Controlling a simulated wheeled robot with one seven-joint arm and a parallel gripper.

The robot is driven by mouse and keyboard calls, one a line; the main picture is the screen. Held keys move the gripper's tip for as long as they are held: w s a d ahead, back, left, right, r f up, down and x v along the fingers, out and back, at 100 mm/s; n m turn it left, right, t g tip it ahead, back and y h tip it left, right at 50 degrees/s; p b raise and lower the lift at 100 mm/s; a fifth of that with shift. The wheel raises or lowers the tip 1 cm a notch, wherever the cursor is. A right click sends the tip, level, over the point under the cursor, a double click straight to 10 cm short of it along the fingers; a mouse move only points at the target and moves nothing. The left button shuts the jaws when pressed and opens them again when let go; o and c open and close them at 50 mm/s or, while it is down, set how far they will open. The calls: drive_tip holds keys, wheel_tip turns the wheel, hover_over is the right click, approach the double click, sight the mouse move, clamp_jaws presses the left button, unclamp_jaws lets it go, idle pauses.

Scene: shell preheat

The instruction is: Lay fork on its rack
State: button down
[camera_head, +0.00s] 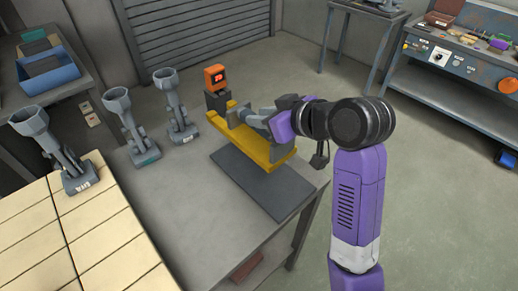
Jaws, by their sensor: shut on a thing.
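My gripper (258,121) is grey and at the end of my purple arm, low over the workbench. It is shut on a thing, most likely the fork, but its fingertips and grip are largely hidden. A long yellow piece (252,147) with a raised end lies directly below and around my gripper, above a dark grey plate (270,187) on the bench. I cannot tell clearly which yellow parts belong to the fork and which to its rack. I cannot tell whether the yellow piece touches the plate.
An orange device (215,77) stands just behind the yellow piece. Grey cup-topped pieces (175,107) (130,127) (55,150) stand to the left. Pale tiles (75,245) cover the bench's left part. A blue bin (48,72) is far left. The bench front is clear.

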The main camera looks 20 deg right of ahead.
sight(284, 154)
wheel_tip(284, 154, down, 10)
drive_tip(key=shift+f, duration=0.25)
idle(0.4)
drive_tip(key=c, duration=1.1)
unclamp_jaws()
drive_tip(key=shift+f, duration=0.15)
drive_tip(key=shift+c, duration=0.2)
drive_tip(key=shift+s+d+r, duration=0.1)
drive_tip(key=shift+r, duration=0.1)
drive_tip(key=v, duration=1.1)
drive_tip(key=shift+s+r, duration=0.2)
drive_tip(key=shift+s, duration=0.1)
